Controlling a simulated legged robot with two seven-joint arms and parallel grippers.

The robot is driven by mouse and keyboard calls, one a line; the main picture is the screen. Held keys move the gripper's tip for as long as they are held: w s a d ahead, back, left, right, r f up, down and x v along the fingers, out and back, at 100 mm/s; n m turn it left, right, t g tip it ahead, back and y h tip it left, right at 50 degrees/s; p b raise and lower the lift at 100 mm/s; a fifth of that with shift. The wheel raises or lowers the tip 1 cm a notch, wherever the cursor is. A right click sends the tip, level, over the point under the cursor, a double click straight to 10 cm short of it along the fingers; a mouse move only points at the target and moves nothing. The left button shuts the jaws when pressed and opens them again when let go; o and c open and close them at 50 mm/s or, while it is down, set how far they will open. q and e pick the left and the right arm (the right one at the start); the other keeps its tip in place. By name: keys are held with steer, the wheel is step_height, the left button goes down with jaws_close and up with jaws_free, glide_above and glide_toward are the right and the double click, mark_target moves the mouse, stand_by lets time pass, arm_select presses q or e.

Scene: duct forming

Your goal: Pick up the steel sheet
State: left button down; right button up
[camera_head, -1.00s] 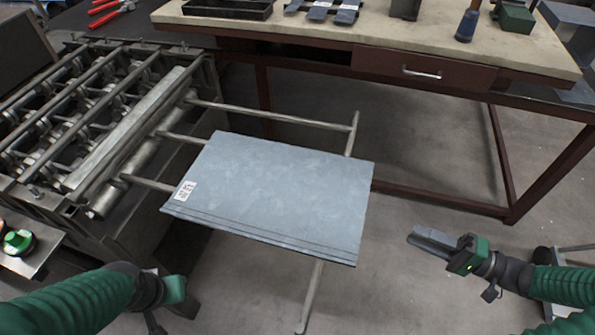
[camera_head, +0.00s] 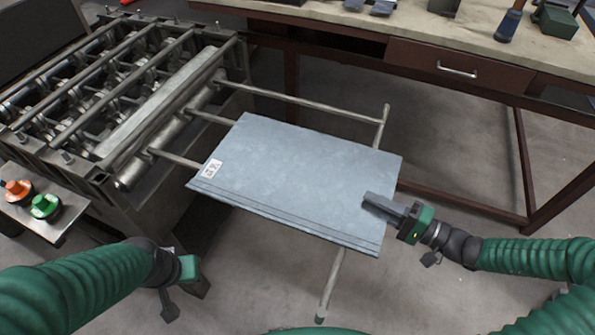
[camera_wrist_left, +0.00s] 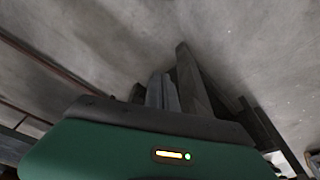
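The steel sheet (camera_head: 300,175) is a flat blue-grey plate with a white label at its left corner and crease lines along its near edge. It lies on the support bars beside the roller machine. My right gripper (camera_head: 372,203) is at the sheet's right edge, with its visible finger overlapping the sheet's top face in the head view. Whether the other finger is under the sheet is hidden. My left gripper (camera_head: 180,285) is off the sheet, in front of its left corner. Its fingers show in the left wrist view (camera_wrist_left: 172,85), over bare floor, with no sheet between them.
The roller machine (camera_head: 110,90) stands at the left, with a control box (camera_head: 30,205) bearing orange and green buttons in front of it. A workbench (camera_head: 350,28) with a drawer runs along the back. Support bars (camera_head: 335,285) stick out below the sheet. Floor in front is clear.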

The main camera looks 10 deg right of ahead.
steer(key=shift+s+d+f, duration=0.1)
steer(key=shift+d, duration=0.4)
jaws_close()
steer(key=shift+a, duration=0.2)
stand_by(0.6)
